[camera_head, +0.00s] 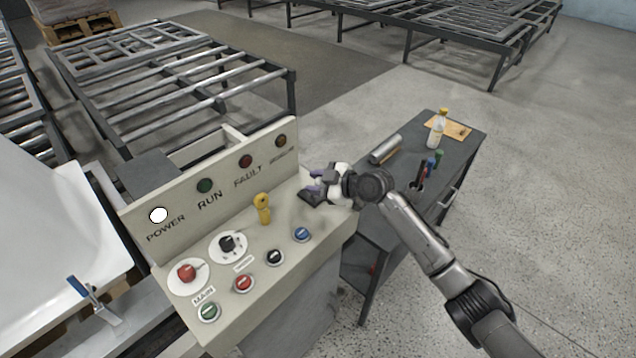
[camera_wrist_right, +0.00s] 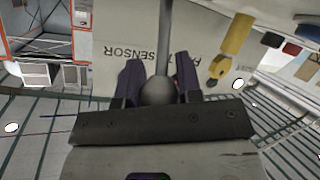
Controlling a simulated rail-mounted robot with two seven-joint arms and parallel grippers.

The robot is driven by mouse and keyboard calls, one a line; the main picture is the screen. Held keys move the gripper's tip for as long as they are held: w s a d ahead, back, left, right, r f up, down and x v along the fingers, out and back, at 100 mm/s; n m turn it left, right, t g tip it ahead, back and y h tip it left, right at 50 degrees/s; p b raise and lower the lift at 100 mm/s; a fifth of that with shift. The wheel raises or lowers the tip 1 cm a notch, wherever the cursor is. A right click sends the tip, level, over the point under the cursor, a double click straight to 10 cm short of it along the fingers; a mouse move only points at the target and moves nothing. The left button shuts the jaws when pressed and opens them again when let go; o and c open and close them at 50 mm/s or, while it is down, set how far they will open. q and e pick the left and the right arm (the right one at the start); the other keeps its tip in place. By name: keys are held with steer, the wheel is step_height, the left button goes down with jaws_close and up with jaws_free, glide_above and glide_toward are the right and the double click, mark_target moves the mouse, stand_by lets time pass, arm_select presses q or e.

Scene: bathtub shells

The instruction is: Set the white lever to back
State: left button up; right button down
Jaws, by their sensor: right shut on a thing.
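The control panel (camera_head: 285,265) carries knobs, buttons and lamps. My right gripper (camera_head: 312,190) is at the panel's right end, low over its top. In the right wrist view, the purple fingers of my right gripper (camera_wrist_right: 158,85) are shut around a rounded knob (camera_wrist_right: 158,90). A straight stem (camera_wrist_right: 164,35) runs from that knob toward the panel. This is the white lever; it looks grey in this view. In the head view, the gripper hides the lever, so its tilt cannot be told there. My left gripper is not in view.
A yellow handle (camera_head: 262,205) stands left of my right gripper. A dark side table (camera_head: 385,185) with a bottle (camera_head: 436,130) stands right, below my arm.

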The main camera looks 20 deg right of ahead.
steer(key=c, duration=0.8)
jaws_free()
steer(key=shift+s+d, duration=0.15)
steer(key=p+v, duration=0.1)
steer(key=v, duration=1.2)
steer(key=shift+s+d+r, duration=0.1)
steer(key=shift+s+d, duration=0.05)
steer(key=shift+s, duration=0.05)
